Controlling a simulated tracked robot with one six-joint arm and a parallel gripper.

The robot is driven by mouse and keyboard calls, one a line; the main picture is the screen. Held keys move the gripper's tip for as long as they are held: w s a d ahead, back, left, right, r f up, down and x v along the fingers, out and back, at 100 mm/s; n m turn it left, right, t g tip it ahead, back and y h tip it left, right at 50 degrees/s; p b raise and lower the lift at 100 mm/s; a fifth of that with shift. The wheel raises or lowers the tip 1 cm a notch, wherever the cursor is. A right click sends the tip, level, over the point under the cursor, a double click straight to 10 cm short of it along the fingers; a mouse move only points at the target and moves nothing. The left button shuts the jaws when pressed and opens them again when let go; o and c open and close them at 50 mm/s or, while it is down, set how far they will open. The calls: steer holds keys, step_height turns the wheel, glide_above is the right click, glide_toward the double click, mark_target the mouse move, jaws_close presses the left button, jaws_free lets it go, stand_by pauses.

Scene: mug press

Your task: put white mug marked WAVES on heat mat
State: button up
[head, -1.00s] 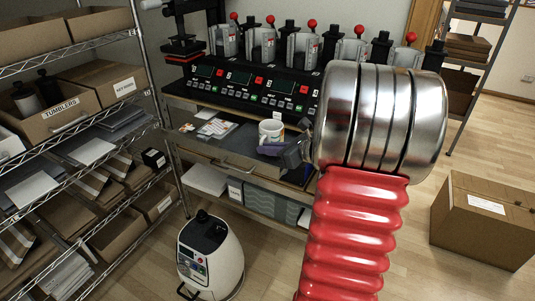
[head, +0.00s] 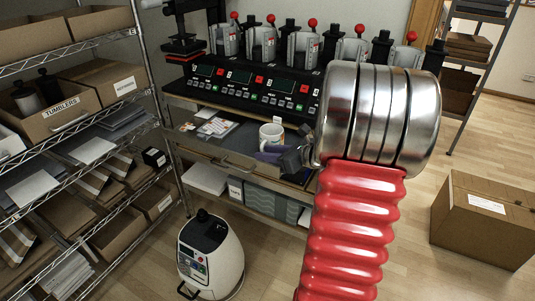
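A white mug (head: 270,134) with a coloured print stands out at the right end of the shelf below the press. The print is too small to read. My gripper (head: 275,156) is in front of and just below the mug, reaching in from the right. Its fingers are small and partly overlap the mug's lower part, so I cannot tell whether they hold it or are open. A dark flat surface (head: 240,142) lies left of the mug; I cannot tell whether it is the heat mat. My arm hides the area right of the mug.
A mug press (head: 257,85) with several red-knobbed stations stands behind and above. Papers (head: 217,127) lie left on the shelf. A wire rack (head: 150,95) stands at left, a white round machine (head: 210,257) on the floor, and a cardboard box (head: 485,220) at right.

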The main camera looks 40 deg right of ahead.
steer(key=shift+r, duration=0.15)
steer(key=v, duration=1.2)
stand_by(0.6)
steer(key=w+a+n+g+y, duration=0.25)
steer(key=a+n+g, duration=0.35)
steer(key=a+n, duration=1.15)
steer(key=s+a+n+h, duration=0.2)
steer(key=s+a+n, duration=0.3)
steer(key=a+n, duration=0.3)
steer(key=s+a+r+n+g+h, duration=0.1)
steer(key=s+a+n+h, duration=0.1)
steer(key=s+a+n, duration=0.3)
steer(key=a+n, duration=0.4)
steer(key=a, duration=0.1)
steer(key=shift+a+r+g, duration=0.3)
steer(key=shift+a, duration=0.05)
